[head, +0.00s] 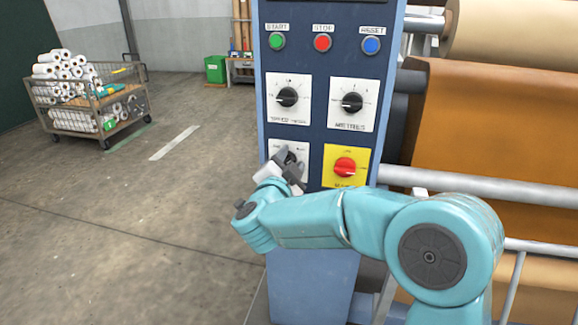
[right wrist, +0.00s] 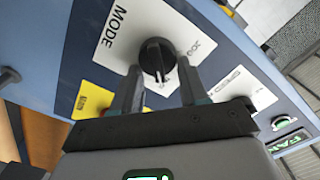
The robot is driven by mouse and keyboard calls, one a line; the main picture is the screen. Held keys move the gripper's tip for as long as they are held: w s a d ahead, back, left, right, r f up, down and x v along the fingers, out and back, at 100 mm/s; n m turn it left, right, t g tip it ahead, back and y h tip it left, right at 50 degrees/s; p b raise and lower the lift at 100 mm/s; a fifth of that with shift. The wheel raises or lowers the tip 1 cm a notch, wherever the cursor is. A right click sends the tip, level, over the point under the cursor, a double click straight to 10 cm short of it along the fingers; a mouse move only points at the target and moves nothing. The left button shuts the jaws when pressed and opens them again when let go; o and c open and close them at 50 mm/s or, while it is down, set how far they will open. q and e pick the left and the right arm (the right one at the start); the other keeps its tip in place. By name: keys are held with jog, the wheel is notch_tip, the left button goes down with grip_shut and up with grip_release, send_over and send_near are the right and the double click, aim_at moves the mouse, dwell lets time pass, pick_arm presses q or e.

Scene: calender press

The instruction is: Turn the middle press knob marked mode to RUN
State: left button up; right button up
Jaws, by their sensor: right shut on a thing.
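The mode knob (right wrist: 155,54) is black and sits on a white plate (right wrist: 112,45) marked MODE in the right wrist view. My right gripper (right wrist: 159,68) has one finger on each side of this knob and is shut on it. In the head view, my right gripper (head: 290,168) is at the lower left plate (head: 304,150) of the blue press panel and hides most of its knob. A light mark shows on the knob, but the small position labels are too blurred to read surely. My left gripper is not in view.
A red knob (head: 345,167) on a yellow plate is close on the right. Two black knobs (head: 288,97) (head: 352,102) are above, under green, red and blue buttons (head: 323,43). Rollers with brown sheet (head: 500,120) stand right. Open floor and a cart (head: 85,123) are left.

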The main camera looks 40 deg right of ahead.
dwell(0.3)
jog(key=o, duration=1)
jog(key=shift+o, duration=0.2)
jog(key=v, duration=1.6)
jog(key=shift+s, duration=0.15)
jog(key=shift+a, duration=0.1)
